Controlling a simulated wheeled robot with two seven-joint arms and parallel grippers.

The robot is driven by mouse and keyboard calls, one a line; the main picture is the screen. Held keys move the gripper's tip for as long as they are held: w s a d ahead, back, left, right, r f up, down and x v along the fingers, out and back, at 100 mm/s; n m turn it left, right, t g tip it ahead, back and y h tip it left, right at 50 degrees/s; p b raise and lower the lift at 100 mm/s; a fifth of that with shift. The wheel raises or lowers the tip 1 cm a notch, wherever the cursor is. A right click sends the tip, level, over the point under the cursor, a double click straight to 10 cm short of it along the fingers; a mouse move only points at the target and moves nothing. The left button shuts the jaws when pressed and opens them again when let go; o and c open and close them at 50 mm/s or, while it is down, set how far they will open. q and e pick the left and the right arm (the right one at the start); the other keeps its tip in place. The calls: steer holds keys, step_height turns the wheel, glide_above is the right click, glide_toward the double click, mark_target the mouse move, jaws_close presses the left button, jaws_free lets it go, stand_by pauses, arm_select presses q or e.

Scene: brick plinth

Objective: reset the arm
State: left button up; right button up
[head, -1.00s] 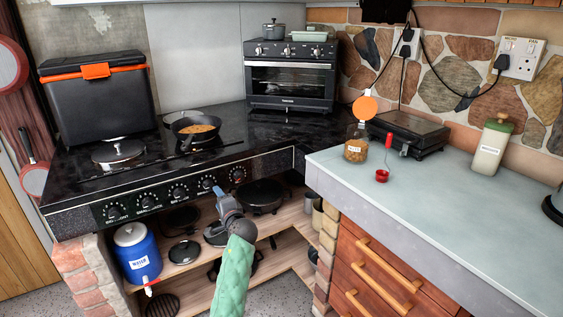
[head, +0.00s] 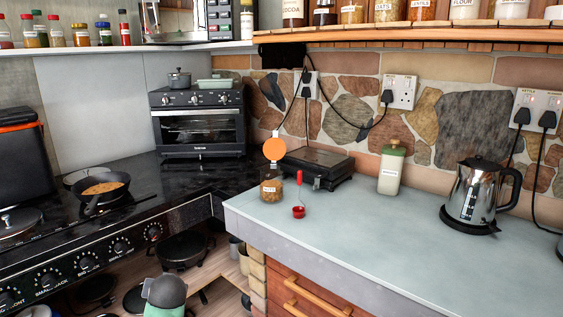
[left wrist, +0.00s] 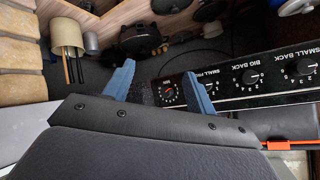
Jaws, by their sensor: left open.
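My left gripper (left wrist: 160,84) shows in the left wrist view with its two blue fingers spread apart and nothing between them. It is close to the stove's knob panel (left wrist: 273,75), with the shelves under the stove beyond it. In the head view only a grey and green piece of my arm shows at the bottom edge, in front of the lower shelves; its fingers cannot be made out there. My right gripper is in neither view now.
A pan of food (head: 101,189) sits on the black stove. On the grey counter (head: 370,235) stand a nuts jar (head: 271,190), a red scoop (head: 299,211), a black grill (head: 316,167), a lidded canister (head: 391,170) and a kettle (head: 478,195). The counter's front is clear.

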arm_select(q)
steer(key=s+d+f+m+g+h+p, duration=0.1)
steer(key=s+d+f+g+h+p, duration=0.2)
steer(key=s+d, duration=0.7)
steer(key=s+d+f+m+h+p, duration=0.15)
steer(key=s+d+h, duration=0.4)
steer(key=s, duration=0.75)
steer(key=s+d+f+g+p, duration=0.1)
steer(key=s+d+f, duration=0.1)
steer(key=s, duration=0.7)
steer(key=s+d+f+g+y+p, duration=0.1)
steer(key=s+f, duration=0.4)
steer(key=s, duration=0.5)
steer(key=shift+d+m+g+p, duration=0.45)
steer(key=shift+d+g+p, duration=0.15)
steer(key=shift+d+g, duration=0.2)
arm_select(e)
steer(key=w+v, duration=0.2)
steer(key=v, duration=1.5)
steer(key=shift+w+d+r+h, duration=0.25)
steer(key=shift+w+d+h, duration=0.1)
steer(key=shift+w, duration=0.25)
arm_select(q)
steer(key=shift+f, duration=0.1)
